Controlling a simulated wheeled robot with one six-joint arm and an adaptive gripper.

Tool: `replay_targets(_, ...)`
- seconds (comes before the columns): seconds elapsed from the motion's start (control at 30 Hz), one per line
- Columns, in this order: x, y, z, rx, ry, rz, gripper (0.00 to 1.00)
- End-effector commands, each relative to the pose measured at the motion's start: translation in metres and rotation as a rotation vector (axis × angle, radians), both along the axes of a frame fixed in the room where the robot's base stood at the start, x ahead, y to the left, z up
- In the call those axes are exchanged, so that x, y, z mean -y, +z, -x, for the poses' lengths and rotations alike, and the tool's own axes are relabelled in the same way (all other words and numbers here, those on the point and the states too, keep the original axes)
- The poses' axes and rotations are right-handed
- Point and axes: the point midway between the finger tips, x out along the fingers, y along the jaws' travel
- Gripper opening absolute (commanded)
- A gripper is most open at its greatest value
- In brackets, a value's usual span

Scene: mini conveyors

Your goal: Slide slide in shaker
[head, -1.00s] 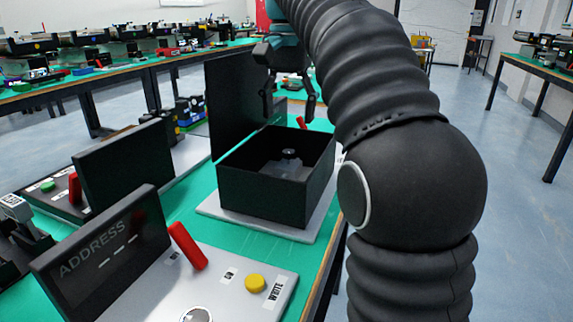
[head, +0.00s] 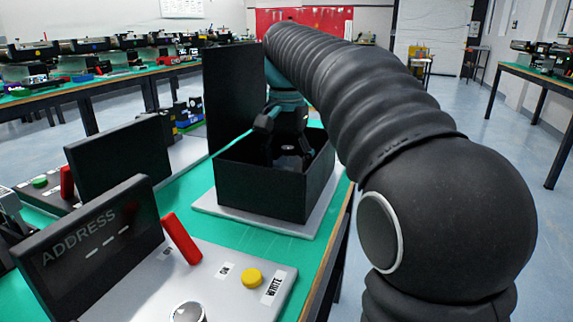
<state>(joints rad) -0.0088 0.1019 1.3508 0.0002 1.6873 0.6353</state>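The likely shaker is a black open-topped box (head: 262,190) with a raised lid (head: 235,95), on a pale base plate near the table's right edge. A small round grey knob (head: 289,149) shows inside the box. My gripper (head: 287,156) points down into the box, with its fingers apart on either side of the knob. The lower fingertips are partly hidden by the dark box interior and front wall, so I cannot tell whether they touch anything. I cannot make out a separate slide.
In front stands a grey panel with an "ADDRESS" display (head: 88,232), a red lever (head: 181,238), a yellow button (head: 252,277) and a silver knob (head: 188,312). Another black screen (head: 119,166) stands at left. Green table surface (head: 255,245) is clear between panel and box.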

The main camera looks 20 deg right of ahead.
Motion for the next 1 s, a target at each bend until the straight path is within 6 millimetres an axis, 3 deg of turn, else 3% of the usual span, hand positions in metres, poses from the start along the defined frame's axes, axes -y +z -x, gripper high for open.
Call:
replay_targets(0.1,0.0,0.0,0.0,0.0,0.0,0.0,0.72)
replay_targets(0.13,0.0,0.0,0.0,0.0,0.0,0.0,0.67)
replay_targets(0.4,0.0,0.0,0.0,-0.001,0.0,-0.001,0.0)
replay_targets(0.57,-0.001,0.0,0.001,-0.001,0.001,0.0,0.0)
replay_targets(0.87,-0.022,0.0,0.03,-0.002,0.001,0.0,0.0)
replay_targets(1.0,-0.023,-0.001,0.032,-0.004,-0.003,0.0,0.0)
